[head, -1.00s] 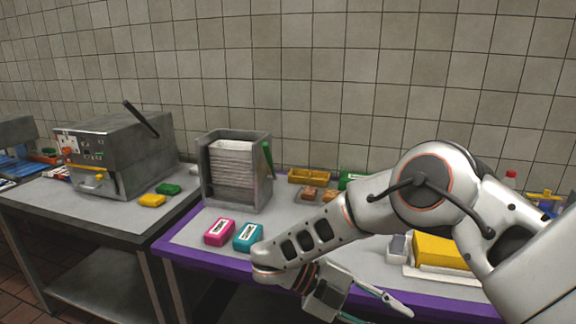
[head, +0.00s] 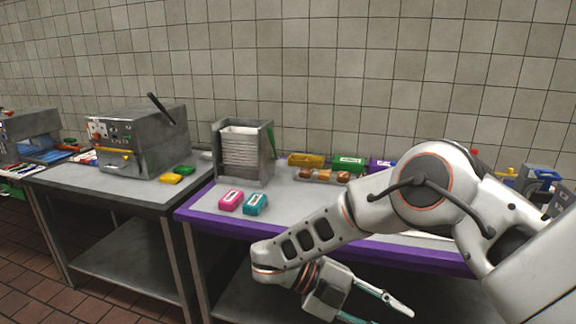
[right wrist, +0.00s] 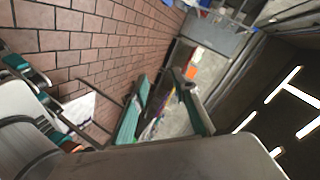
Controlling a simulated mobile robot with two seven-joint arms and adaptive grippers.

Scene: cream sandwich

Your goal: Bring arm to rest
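My right arm (head: 310,235) reaches in from the right in the head view, bent in front of the purple-edged table. Its gripper (head: 388,312) hangs low before the table front, partly cut off by the bottom edge. In the right wrist view the gripper (right wrist: 163,98) shows two teal-padded fingers standing apart, with no held object visible between them. My left gripper cannot be made out in either view. White and teal parts at the left of the wrist view are unclear.
The purple-edged table (head: 195,205) bears a metal rack (head: 245,152), a pink box (head: 231,200), a teal box (head: 255,204) and a green box (head: 348,163). A grey table (head: 110,190) with a metal machine (head: 140,140) stands left. The brick floor (head: 40,285) is clear at lower left.

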